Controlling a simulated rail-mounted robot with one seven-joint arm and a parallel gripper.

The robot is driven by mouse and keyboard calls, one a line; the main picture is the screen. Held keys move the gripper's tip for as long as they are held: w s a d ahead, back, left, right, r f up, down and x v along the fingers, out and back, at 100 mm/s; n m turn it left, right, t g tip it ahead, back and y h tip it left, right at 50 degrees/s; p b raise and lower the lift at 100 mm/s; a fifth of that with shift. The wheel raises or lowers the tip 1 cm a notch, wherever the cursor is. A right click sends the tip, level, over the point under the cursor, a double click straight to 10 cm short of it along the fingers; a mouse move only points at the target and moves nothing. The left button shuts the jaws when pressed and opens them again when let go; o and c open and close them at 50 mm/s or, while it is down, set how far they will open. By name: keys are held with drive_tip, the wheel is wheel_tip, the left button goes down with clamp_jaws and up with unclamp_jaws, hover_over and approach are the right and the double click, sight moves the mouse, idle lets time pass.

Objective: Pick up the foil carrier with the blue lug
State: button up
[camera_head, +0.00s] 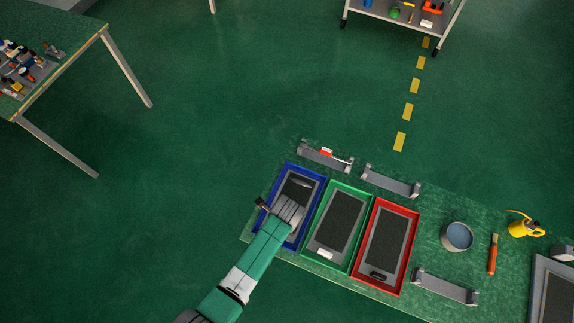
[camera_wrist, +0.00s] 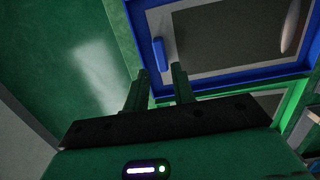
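The foil carrier (camera_wrist: 205,64), a grey frame with a dark panel, lies in the blue tray (camera_wrist: 232,80). Its blue lug (camera_wrist: 158,53) stands at the left end in the wrist view. My gripper (camera_wrist: 160,73) is open and empty, with its two fingers apart and pointing towards the lug. The fingertips show just below the lug, with no contact visible; I cannot tell the height gap. In the head view my wrist covers the near part of the blue tray (camera_head: 320,186) and hides the lug. The carrier's far part (camera_head: 296,187) shows there.
A green tray (camera_head: 346,186) and a red tray (camera_head: 412,225) stand close to the right, each holding a similar carrier. Grey brackets (camera_head: 390,183), a round tin (camera_head: 457,236), a brush (camera_head: 492,255) and a yellow can (camera_head: 524,229) share the bench. Open floor lies left.

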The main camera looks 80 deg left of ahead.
drive_tip(key=f, duration=0.4)
drive_tip(key=f+b, duration=0.1)
drive_tip(key=shift+s+a+f, duration=0.35)
drive_tip(key=shift+f, duration=0.05)
clamp_jaws()
